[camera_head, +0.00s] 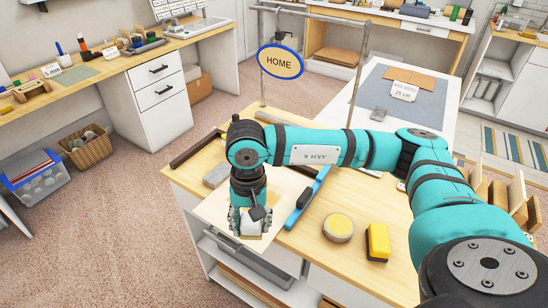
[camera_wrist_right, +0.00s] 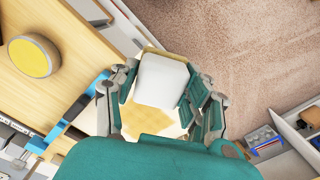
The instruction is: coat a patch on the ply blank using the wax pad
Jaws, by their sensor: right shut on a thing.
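My right gripper (camera_head: 250,222) is shut on a white block (camera_head: 250,228), which looks like the wax pad. It also shows between the fingers in the right wrist view (camera_wrist_right: 162,78). The gripper points down over the pale ply blank (camera_head: 212,208), which lies at the bench's near left corner. The blank also shows below the pad in the wrist view, with a yellowish area (camera_wrist_right: 155,118) on it partly hidden by the fingers. I cannot tell whether the pad touches the blank. My left gripper is not in view.
A blue bar (camera_head: 306,200) lies along the blank's right side. A round tin with a yellow top (camera_head: 338,226) and a yellow block (camera_head: 378,243) stand farther right on the bench. A HOME sign (camera_head: 280,62) hangs from a metal frame behind. Bare bench lies around the tin.

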